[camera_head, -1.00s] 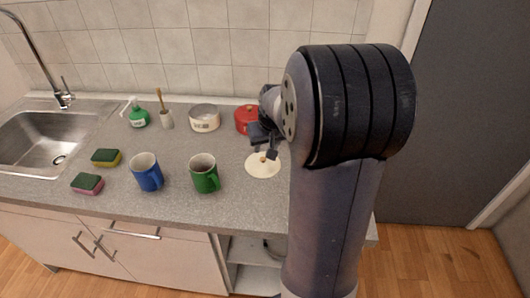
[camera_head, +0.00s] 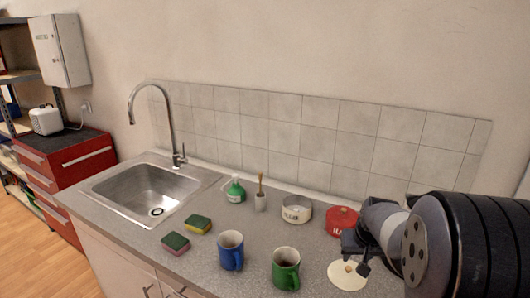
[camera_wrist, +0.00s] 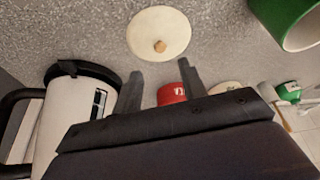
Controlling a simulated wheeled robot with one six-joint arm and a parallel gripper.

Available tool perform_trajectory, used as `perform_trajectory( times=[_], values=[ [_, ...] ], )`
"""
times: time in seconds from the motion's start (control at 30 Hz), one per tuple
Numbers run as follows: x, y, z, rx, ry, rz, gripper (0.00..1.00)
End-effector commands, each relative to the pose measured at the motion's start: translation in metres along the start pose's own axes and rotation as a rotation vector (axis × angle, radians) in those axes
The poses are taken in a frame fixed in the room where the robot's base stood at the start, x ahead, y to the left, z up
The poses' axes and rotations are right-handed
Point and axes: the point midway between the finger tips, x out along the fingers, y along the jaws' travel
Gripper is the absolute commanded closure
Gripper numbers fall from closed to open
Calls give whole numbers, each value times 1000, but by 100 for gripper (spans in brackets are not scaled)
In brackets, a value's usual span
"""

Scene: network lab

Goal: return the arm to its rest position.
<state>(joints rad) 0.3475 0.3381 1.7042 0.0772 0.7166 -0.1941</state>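My arm reaches in from the right of the head view, and my gripper (camera_head: 356,264) hangs low over the counter beside a cream lid (camera_head: 347,276). In the wrist view, my gripper's two dark fingers (camera_wrist: 160,80) are spread apart with nothing between them. The lid (camera_wrist: 159,33) lies on the counter beyond the fingertips, its small wooden knob in view and apart from them.
A red pot (camera_head: 341,221) stands close to my gripper. A green mug (camera_head: 286,270), blue mug (camera_head: 230,251) and pale pot (camera_head: 296,209) stand nearby. A white, black-rimmed container (camera_wrist: 78,112) shows in the wrist view. The sink (camera_head: 145,193) is at left.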

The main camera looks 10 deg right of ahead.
Motion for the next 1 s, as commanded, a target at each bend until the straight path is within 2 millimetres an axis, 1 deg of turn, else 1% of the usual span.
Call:
perform_trajectory(
  times=[0.03,0.3,0.4,0.63,0.67,0.77,1.0],
  values=[
    [10,0,1,0,-6,-1,60],
    [54,0,1,-1,-5,-1,60],
    [68,0,1,-1,-4,-1,60],
    [92,0,2,0,-1,0,60],
    [94,0,2,0,-1,0,60],
    [88,0,0,0,0,0,60],
    [88,0,0,0,0,0,60]
  ],
)
